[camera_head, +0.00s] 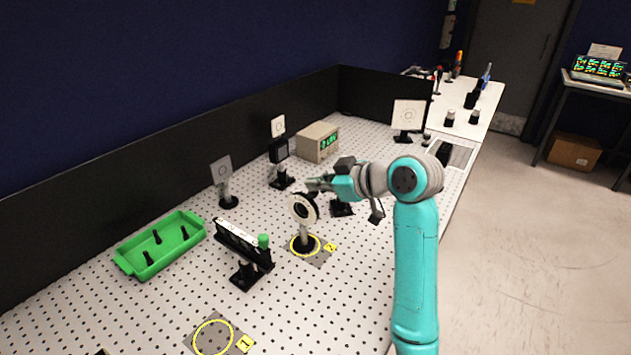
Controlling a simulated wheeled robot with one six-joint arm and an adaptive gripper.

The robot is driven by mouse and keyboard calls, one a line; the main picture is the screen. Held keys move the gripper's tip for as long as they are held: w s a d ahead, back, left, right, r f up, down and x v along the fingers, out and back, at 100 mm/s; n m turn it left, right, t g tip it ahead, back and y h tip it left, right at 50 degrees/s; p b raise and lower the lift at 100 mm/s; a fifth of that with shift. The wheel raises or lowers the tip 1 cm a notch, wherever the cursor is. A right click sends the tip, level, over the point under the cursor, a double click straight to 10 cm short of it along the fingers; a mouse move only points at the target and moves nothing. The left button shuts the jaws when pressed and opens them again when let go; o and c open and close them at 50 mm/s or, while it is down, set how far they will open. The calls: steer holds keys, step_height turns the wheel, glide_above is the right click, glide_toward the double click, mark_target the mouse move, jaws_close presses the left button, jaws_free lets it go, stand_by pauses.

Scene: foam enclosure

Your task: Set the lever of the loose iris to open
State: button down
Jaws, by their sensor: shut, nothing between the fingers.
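The loose iris (303,208) is a black ring with a pale disc face, upright on a post with a black base. It stands inside a yellow circle on a grey mat (317,258). My gripper (316,184) is shut and empty, at the upper right edge of the iris ring. I cannot tell whether it touches the ring. The lever of the iris is too small or hidden behind the fingers to make out.
A green tray (124,262) with black posts lies at left. A black rail mount (243,243) with a green knob stands left of the iris. Behind are a box with a green display (318,142) and target cards (221,170). An empty yellow-circled mat (213,338) is in front.

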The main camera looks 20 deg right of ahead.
steer(key=shift+f, duration=0.1)
steer(key=shift+s+d+f+t+y, duration=0.4)
steer(key=shift+s+d+f+t, duration=0.3)
steer(key=shift+s, duration=0.3)
